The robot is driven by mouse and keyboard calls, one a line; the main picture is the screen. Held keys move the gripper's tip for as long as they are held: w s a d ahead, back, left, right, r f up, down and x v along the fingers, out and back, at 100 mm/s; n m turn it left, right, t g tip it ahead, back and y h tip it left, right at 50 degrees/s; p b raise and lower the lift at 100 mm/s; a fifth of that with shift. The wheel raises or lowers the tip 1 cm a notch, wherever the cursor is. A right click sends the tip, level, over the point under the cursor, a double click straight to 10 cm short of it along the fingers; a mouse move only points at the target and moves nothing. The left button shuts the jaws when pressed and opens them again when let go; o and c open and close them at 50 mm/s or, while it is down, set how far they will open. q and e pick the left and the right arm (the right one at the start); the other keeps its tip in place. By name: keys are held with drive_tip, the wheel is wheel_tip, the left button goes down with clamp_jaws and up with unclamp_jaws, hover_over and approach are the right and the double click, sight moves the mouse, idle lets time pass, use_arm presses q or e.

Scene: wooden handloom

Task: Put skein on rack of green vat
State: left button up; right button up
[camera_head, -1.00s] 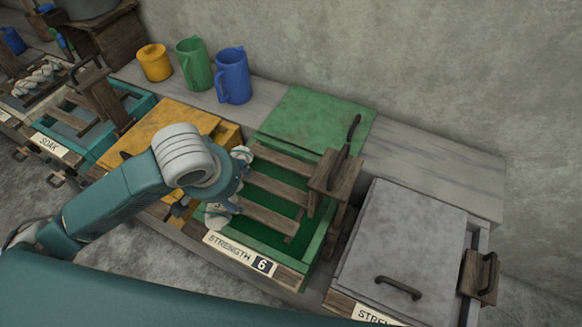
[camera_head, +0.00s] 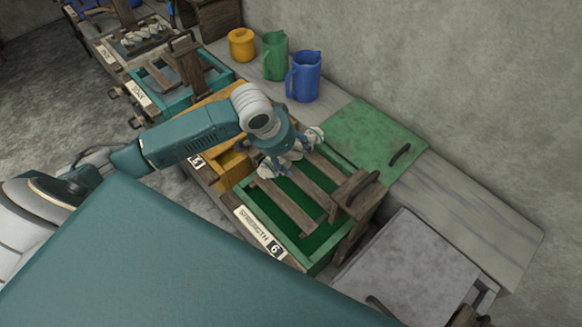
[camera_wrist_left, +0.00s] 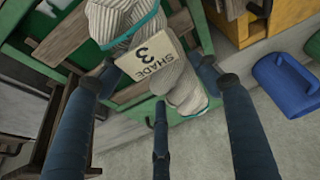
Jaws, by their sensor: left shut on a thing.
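The green vat (camera_head: 321,255) has a wooden rack with several slats (camera_head: 284,208) and an upright handle block (camera_head: 355,188) at its right end. My left gripper (camera_head: 290,158) is over the vat's left part and shut on the skein. The pale twisted skein shows at both sides of the gripper, one end (camera_head: 268,170) near the front. In the left wrist view the skein (camera_wrist_left: 187,92) carries a tag reading SHADE 3 (camera_wrist_left: 150,58) and teal ties. It lies across the view of the slats (camera_wrist_left: 60,40); whether it touches them I cannot tell. My right gripper is not in view.
A green lid (camera_head: 372,140) lies behind the vat. A grey-lidded vat (camera_head: 415,268) stands to the right, a yellow vat (camera_head: 236,170) to the left. A yellow mug (camera_head: 242,45), green jug (camera_head: 275,56) and blue jug (camera_head: 304,76) stand on the back ledge.

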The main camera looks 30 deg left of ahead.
sight(281, 160)
use_arm(q)
wheel_tip(281, 160, down, 3)
drive_tip(key=shift+f, duration=0.1)
wheel_tip(281, 160, down, 4)
drive_tip(key=shift+f, duration=0.1)
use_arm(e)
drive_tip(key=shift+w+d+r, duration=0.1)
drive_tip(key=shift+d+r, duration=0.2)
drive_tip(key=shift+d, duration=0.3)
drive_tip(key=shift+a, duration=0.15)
use_arm(q)
drive_tip(key=o, duration=1.3)
drive_tip(key=shift+c, duration=0.2)
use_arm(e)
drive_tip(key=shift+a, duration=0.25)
use_arm(q)
drive_tip(key=v, duration=1.2)
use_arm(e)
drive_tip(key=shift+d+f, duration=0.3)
